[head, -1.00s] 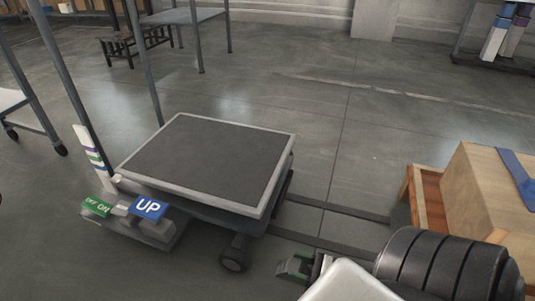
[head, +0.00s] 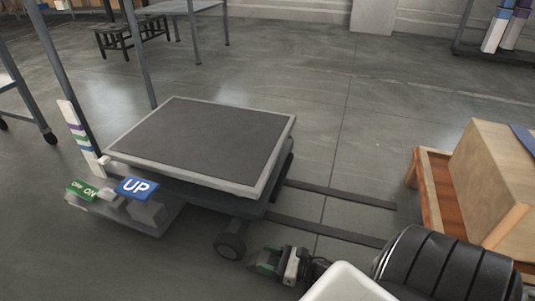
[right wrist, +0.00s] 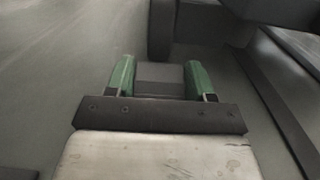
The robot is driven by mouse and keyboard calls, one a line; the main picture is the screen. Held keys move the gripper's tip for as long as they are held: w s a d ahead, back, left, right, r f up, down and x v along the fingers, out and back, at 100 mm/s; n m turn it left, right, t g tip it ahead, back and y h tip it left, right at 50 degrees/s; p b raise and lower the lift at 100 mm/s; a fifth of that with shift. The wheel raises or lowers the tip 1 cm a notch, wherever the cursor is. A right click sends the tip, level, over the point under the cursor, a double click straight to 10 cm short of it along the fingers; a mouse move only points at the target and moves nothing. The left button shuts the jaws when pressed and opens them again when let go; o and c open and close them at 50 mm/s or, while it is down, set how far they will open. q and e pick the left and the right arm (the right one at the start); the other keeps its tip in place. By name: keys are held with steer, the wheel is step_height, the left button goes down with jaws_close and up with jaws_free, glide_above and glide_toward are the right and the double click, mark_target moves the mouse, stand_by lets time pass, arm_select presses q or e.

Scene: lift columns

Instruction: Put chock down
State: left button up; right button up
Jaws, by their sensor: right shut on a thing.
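The chock (right wrist: 160,78) is a grey block between the green fingers of my right gripper (right wrist: 158,80) in the right wrist view, and the gripper is shut on it. In the head view my right gripper (head: 268,262) is low over the floor, just right of the cart's near wheel (head: 230,246). The chock is hard to make out there. The lift cart (head: 197,145) has a dark flat top with a pale rim. My left gripper is not in view.
A blue UP pedal (head: 136,188) and a green ON/OFF pedal (head: 83,189) are at the cart's left end. Two dark fork-like bars (head: 335,194) lie along the floor right of it. A wooden box (head: 490,180) stands on an orange-brown pallet (head: 433,185) at right.

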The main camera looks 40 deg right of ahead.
steer(key=o, duration=1.1)
steer(key=shift+r, duration=0.15)
steer(key=shift+s+d, duration=0.2)
steer(key=shift+s, duration=0.1)
steer(key=p+v, duration=0.4)
steer(key=v, duration=0.7)
steer(key=shift+s+d, duration=0.1)
steer(key=shift+s, duration=0.05)
